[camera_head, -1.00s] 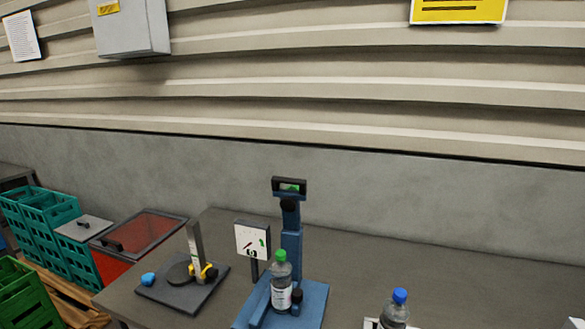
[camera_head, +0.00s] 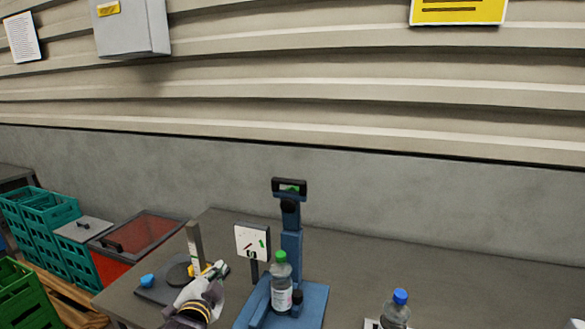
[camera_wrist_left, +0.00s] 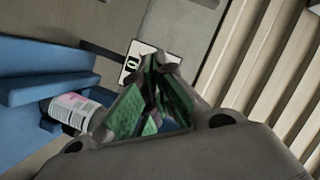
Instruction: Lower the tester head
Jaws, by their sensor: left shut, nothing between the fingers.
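The blue tester (camera_head: 291,245) stands on the table, with a flat base and an upright column. Its dark head (camera_head: 289,186) with a small green display is at the top of the column, above the bottle. A clear bottle with a green cap (camera_head: 281,284) stands upright on the tester base. In the left wrist view the bottle's white label (camera_wrist_left: 72,110) shows beside blue parts. My left gripper (camera_head: 219,268) is shut and empty, left of the tester and apart from it. Its green-padded fingers (camera_wrist_left: 158,85) meet in the left wrist view. My right gripper is not in view.
A small sign (camera_head: 252,241) stands just left of the column, near my left gripper. A dark plate (camera_head: 150,291) with an upright strip is partly hidden by my gripper. A blue-capped bottle (camera_head: 396,312) stands at right. The table behind it is clear.

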